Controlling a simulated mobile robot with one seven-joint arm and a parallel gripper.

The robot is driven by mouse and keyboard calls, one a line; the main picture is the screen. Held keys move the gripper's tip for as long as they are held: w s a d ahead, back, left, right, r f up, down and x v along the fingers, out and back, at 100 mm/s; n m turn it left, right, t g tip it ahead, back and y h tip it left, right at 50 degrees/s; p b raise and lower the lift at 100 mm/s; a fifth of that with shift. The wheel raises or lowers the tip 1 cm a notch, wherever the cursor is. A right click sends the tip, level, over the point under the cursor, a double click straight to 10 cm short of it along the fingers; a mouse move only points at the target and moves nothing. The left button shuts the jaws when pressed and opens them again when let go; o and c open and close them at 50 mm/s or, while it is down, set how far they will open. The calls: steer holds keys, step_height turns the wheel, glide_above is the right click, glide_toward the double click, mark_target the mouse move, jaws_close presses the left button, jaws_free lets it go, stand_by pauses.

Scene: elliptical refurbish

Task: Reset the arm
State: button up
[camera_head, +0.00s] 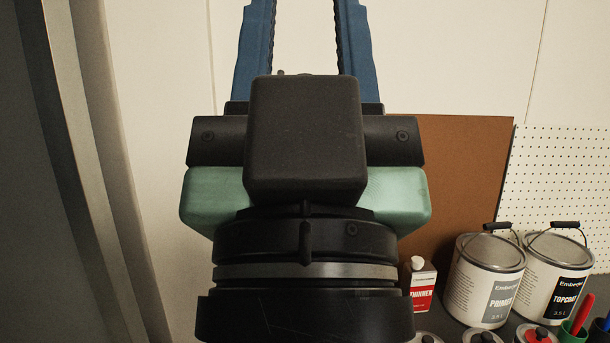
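My gripper (306,30) fills the middle of the head view and points up. It has a black wrist and palm, with green side parts. Its two blue fingers stand well apart, and their tips run out of the top of the picture. The part of the gap between them that shows is empty, with only the pale wall behind it. Whether anything is at the tips is out of view.
At the lower right, a primer can (483,283), a topcoat can (552,280) and a thinner bottle (422,291) stand on a dark surface. Behind are a brown board (460,170) and a white pegboard (560,180). A grey upright panel (30,180) is at the left.

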step_height(320, 180, up, 18)
steer(key=p, duration=1.5)
steer(key=shift+f, duration=0.2)
